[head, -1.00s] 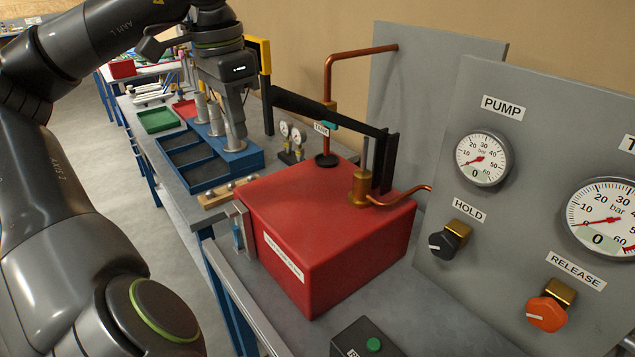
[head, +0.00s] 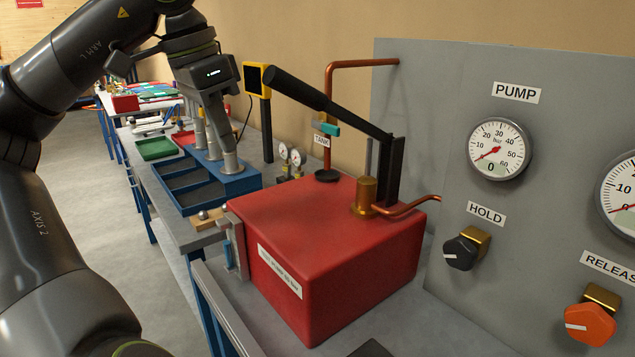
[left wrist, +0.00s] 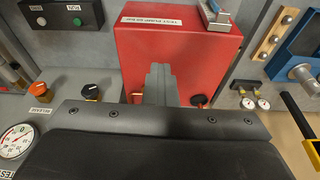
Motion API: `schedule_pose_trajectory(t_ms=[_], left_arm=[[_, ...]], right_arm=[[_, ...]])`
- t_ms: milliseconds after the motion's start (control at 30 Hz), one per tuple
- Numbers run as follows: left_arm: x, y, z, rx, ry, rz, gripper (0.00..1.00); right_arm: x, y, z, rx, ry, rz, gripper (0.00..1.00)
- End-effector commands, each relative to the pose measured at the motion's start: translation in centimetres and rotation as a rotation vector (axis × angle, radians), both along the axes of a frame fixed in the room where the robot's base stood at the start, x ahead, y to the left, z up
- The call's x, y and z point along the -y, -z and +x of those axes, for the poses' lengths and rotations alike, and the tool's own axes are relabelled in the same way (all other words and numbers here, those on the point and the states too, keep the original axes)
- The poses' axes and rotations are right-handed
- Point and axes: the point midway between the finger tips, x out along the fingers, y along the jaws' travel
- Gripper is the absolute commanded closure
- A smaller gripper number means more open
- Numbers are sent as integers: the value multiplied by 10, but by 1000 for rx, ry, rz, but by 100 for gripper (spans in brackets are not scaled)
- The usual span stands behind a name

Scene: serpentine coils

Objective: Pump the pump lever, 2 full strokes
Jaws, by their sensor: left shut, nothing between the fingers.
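The pump lever (head: 330,107) is a black bar with a thick grip. It slopes up to the left from a black upright bracket (head: 394,170) beside a brass cylinder (head: 366,194) on the red tank (head: 325,240). My left gripper (head: 226,143) is shut and empty, left of the lever's raised grip end and apart from it. In the left wrist view its closed fingers (left wrist: 158,82) show in front of the red tank (left wrist: 180,50). The lever cannot be made out in that view. My right gripper is not in view.
A grey panel (head: 450,110) at the right carries the PUMP gauge (head: 498,149), the black HOLD knob (head: 465,250) and the orange RELEASE knob (head: 590,320). A yellow-edged box on a post (head: 258,80) stands behind the lever grip.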

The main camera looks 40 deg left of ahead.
Motion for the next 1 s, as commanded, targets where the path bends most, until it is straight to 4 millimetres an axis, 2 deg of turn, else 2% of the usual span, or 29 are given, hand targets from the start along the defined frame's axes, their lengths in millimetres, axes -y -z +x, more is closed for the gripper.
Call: schedule_pose_trajectory(t_ms=[33,200,333,467,800,1000], left_arm=[[0,10,-1,15,0,-3,100],[-1,19,-4,52,0,-11,100],[-1,21,-5,68,0,-14,100],[-1,22,-6,76,1,-16,100],[-1,51,-7,163,1,-34,100],[-1,54,-8,188,1,-39,100]], right_arm=[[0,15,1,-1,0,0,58],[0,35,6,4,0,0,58],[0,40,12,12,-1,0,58],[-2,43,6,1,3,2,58],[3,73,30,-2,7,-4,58],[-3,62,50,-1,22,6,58]])
